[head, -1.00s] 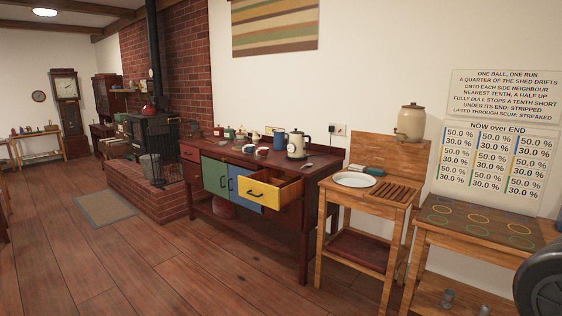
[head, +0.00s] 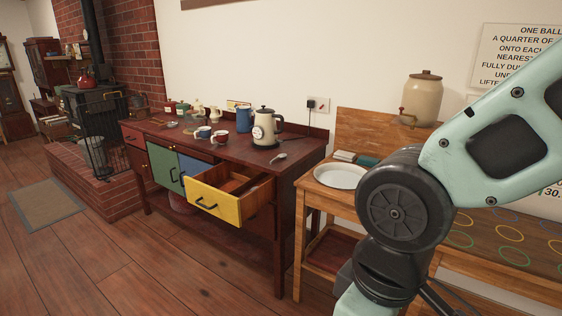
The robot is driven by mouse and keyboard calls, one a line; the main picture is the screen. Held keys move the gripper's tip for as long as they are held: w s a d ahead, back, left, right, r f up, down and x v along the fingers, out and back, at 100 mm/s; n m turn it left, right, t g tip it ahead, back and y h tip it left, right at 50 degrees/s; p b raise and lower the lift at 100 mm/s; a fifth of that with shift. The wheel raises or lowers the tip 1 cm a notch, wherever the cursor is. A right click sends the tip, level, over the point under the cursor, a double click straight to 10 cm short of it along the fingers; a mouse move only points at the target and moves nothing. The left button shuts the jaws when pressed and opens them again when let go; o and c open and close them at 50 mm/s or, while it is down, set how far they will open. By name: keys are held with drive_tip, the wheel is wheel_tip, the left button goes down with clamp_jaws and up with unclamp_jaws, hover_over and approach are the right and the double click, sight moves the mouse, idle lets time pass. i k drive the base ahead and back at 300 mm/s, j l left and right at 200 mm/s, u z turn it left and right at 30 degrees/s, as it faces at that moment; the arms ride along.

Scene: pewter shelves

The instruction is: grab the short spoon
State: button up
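A small metal spoon (head: 278,158) lies on the dark red sideboard top (head: 300,152), near its right front edge and beside the kettle. It is the only spoon I can make out, and I cannot tell its length against another. The yellow-fronted drawer (head: 214,203) below is pulled open; its inside (head: 243,185) shows wooden dividers, and any contents are too small to tell. My arm fills the right side of the view, but my gripper is out of frame.
A cream kettle (head: 266,128), a blue jug (head: 244,118) and several cups stand on the sideboard. The floor (head: 170,265) in front is clear.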

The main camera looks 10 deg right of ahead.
sight(283, 156)
drive_tip(key=i+l+u, duration=0.3)
drive_tip(key=i, duration=0.4)
drive_tip(key=i+l+u, duration=0.25)
drive_tip(key=i+l, duration=0.15)
drive_tip(key=i, duration=0.3)
drive_tip(key=i+l+u, duration=0.3)
drive_tip(key=i+l, duration=0.2)
drive_tip(key=i, duration=0.15)
